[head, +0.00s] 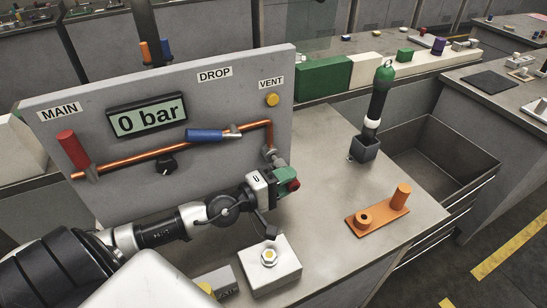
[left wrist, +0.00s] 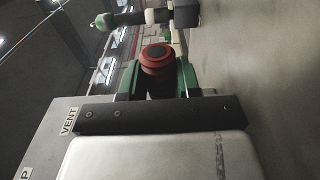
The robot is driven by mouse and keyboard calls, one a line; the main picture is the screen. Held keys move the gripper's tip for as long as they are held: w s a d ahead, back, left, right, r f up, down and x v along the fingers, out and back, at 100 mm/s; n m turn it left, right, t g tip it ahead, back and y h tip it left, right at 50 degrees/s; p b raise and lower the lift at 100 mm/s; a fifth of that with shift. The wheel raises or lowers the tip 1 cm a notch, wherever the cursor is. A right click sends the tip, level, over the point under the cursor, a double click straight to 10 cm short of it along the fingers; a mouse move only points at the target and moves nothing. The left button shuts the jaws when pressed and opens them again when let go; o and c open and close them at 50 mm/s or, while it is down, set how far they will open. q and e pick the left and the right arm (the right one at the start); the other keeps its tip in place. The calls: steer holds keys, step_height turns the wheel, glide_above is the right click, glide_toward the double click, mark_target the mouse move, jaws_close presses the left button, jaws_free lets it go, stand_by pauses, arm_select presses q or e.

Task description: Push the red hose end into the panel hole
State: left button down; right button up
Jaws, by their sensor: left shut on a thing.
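My left gripper (head: 288,182) has green fingers and is shut on a red round piece, which I take as the red hose end (head: 293,185). In the left wrist view the red hose end (left wrist: 157,58) sits between the green fingers (left wrist: 157,80). The upright grey panel (head: 225,105) stands behind and left of the gripper. A silver fitting (head: 275,157) at the lower end of the copper pipe is close to the gripper; whether they touch cannot be told. I cannot make out the panel hole or any hose behind the red end. My right gripper is not in view.
The panel carries a gauge reading 0 bar (head: 147,116), a red handle (head: 73,149), a blue handle (head: 205,135) and a yellow button (head: 272,100). A white block with a nut (head: 270,265), an orange holder (head: 365,218) and a green-topped tool (head: 378,95) stand on the bench.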

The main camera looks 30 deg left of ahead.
arm_select(q)
steer(key=shift+w+a+f+b, duration=0.1)
steer(key=shift+w+a+b, duration=0.35)
steer(key=shift+a+b, duration=0.4)
steer(key=shift+w+a, duration=0.1)
stand_by(1.0)
steer(key=c, duration=0.7)
jaws_free()
steer(key=shift+a, duration=0.1)
